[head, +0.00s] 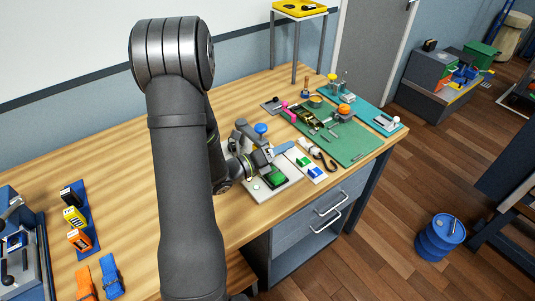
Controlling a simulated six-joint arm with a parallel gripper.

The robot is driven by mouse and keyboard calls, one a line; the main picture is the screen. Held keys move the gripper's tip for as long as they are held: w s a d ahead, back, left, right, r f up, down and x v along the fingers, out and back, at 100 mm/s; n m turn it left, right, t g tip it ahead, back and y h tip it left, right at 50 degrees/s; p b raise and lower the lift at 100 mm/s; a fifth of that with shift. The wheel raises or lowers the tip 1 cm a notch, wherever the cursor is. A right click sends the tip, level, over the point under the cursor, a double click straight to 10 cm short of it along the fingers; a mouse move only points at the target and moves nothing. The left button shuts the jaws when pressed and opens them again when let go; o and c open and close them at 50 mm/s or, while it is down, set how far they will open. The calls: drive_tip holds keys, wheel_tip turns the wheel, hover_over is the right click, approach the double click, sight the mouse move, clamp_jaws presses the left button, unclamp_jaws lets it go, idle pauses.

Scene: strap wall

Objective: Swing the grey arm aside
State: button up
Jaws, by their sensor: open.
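My gripper (266,157) is small in the head view, at the end of my dark arm, above a pale grey base plate (262,192) near the front of the wooden bench. I take it as open, though its fingers are hard to make out. A blue round knob (261,128) shows just behind the gripper. The grey arm of the task cannot be picked out surely among the grey parts here; my own wrist hides some of the plate. I cannot tell whether the gripper touches anything.
Right of the plate lie a white card (306,166) with green and blue pieces and a green mat (352,142) with tools. Yellow, orange and blue items (74,217) stand at the left. The bench's front edge is close to the plate.

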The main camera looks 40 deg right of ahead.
drive_tip(key=w+a, duration=0.1)
drive_tip(key=a, duration=1.6)
drive_tip(key=d, duration=1.1)
drive_tip(key=s+d, duration=0.1)
drive_tip(key=d, duration=0.4)
drive_tip(key=shift+d, duration=0.15)
